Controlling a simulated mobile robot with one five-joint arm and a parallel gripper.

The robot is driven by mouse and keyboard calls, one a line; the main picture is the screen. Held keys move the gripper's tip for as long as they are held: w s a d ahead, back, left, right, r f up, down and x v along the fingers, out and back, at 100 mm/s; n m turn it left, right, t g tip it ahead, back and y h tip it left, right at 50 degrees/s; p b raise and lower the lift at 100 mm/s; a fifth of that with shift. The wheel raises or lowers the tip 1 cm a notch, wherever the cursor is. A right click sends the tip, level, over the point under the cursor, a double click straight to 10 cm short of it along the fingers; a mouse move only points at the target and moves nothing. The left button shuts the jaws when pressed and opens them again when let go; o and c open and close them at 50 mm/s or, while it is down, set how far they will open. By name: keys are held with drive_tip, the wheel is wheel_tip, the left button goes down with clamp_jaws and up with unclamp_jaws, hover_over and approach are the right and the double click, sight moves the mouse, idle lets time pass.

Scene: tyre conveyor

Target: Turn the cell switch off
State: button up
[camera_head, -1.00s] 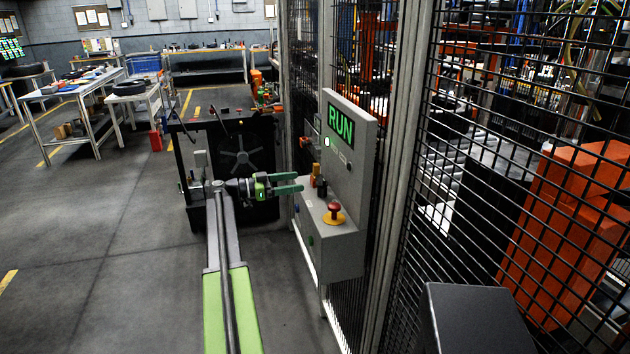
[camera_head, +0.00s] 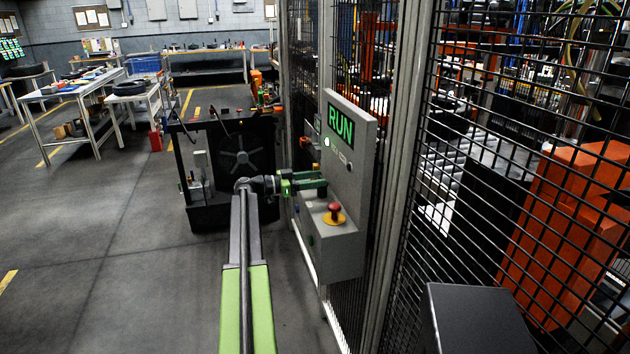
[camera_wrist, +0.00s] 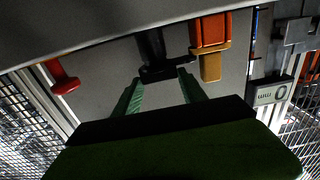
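The grey control box (camera_head: 345,160) stands against the fence and its green display (camera_head: 340,124) reads RUN. My gripper (camera_head: 312,184) reaches right to the box, above its lower ledge. In the wrist view, the two green fingers of my gripper (camera_wrist: 160,78) are apart. A black switch handle (camera_wrist: 152,48) lies just beyond the fingertips, roughly in line with the gap; I cannot tell whether they touch it. In the head view the gripper hides that handle.
A red mushroom button (camera_head: 334,208) on a yellow base sits on the ledge, nearer the head camera than my gripper. An orange and yellow part (camera_wrist: 210,45) is close beside the handle. Wire fence (camera_head: 480,200) fills the right; open floor (camera_head: 120,260) lies left.

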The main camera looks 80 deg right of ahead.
drive_tip(key=c, duration=0.6)
drive_tip(key=shift+a, duration=0.1)
drive_tip(key=shift+s+h, duration=0.1)
drive_tip(key=shift+h, duration=0.2)
drive_tip(key=shift+s+a+n+t+h, duration=0.1)
drive_tip(key=shift+a+n+t+h, duration=0.1)
drive_tip(key=shift+n+t+h, duration=0.3)
drive_tip(key=shift+s+a+n+t+h, duration=0.1)
drive_tip(key=shift+a+n+t+h, duration=0.15)
drive_tip(key=shift+n+h, duration=0.3)
drive_tip(key=n+t+h, duration=0.2)
drive_tip(key=t+h, duration=0.1)
drive_tip(key=shift+s+a+n, duration=0.2)
drive_tip(key=shift+n, duration=0.05)
drive_tip(key=n+t+h, duration=0.3)
drive_tip(key=t, duration=0.1)
drive_tip(key=shift+s, duration=0.25)
drive_tip(key=shift+s+n+t+h, duration=0.15)
drive_tip(key=shift+n+t+h, duration=0.4)
drive_tip(key=shift+n+t, duration=1)
drive_tip(key=shift+c, duration=0.2)
drive_tip(key=shift+t, duration=0.5)
